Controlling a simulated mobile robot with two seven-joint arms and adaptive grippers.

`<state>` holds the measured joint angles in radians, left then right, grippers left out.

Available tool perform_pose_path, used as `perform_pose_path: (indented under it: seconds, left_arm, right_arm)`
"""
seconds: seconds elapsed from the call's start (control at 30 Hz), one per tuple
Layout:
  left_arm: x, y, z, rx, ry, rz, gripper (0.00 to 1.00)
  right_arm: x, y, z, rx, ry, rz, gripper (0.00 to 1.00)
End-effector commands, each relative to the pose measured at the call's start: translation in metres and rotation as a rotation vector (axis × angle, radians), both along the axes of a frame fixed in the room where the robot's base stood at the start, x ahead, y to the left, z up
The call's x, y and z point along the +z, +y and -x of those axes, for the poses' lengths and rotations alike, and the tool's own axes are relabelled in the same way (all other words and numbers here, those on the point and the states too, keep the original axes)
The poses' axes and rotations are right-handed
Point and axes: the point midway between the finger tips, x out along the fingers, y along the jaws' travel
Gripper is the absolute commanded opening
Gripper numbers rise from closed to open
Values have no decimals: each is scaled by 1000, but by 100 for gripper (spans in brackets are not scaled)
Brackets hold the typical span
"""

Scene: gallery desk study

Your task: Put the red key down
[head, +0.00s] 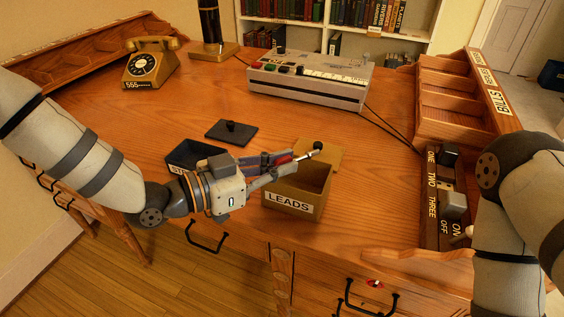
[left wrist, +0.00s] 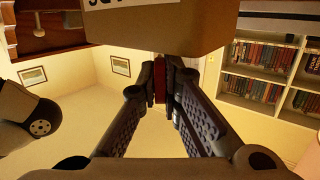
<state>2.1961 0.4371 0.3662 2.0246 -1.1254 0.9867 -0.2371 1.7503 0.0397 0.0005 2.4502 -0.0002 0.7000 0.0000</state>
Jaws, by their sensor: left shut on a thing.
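My left gripper (head: 296,160) is shut on the red key (head: 281,158), above the desk by the LEADS box. In the left wrist view the red key (left wrist: 160,80) shows as a dark red piece between the fingertips; the fingers hide much of its shape. The open tan box labelled LEADS (head: 288,203) stands just below and in front of the gripper, and its underside edge fills the top of the left wrist view. A red keyhole plate (head: 375,283) is on a drawer front. My right arm is at the right; its gripper is out of view.
A dark open box (head: 183,157) stands left of LEADS, partly behind my arm. A black lid (head: 231,131) and a tan lid (head: 322,154) lie nearby. A button device (head: 310,80), a phone (head: 152,63) and a switch panel (head: 440,200) stand around. The desk's middle right (head: 370,180) is clear.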

Motion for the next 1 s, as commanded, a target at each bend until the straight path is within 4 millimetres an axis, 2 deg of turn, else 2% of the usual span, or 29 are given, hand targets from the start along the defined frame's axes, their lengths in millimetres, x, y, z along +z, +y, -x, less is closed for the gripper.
perform_pose_path:
  seconds: [0.3, 0.33, 0.4, 0.67, 0.8, 1.0]
  left_arm:
    - [-8, 0, 0, -1, 1, -1, 0]
    - [-8, 0, 0, -1, 1, -2, 13]
    - [-8, 0, 0, -1, 1, -1, 26]
    - [-7, 0, 0, 0, 1, -1, 26]
    - [12, 1, 0, 0, -9, 0, 26]
    - [16, 49, 33, 4, -5, 0, 26]
  right_arm:
    - [-3, 0, 3, -1, 10, 1, 40]
    - [-3, 0, 3, -1, 9, 1, 40]
    - [-3, 0, 3, -1, 9, 1, 40]
    - [-2, 0, 2, -1, 9, 1, 40]
    - [4, 0, -4, -1, -14, 1, 40]
    - [9, 0, -9, 0, -34, 0, 40]
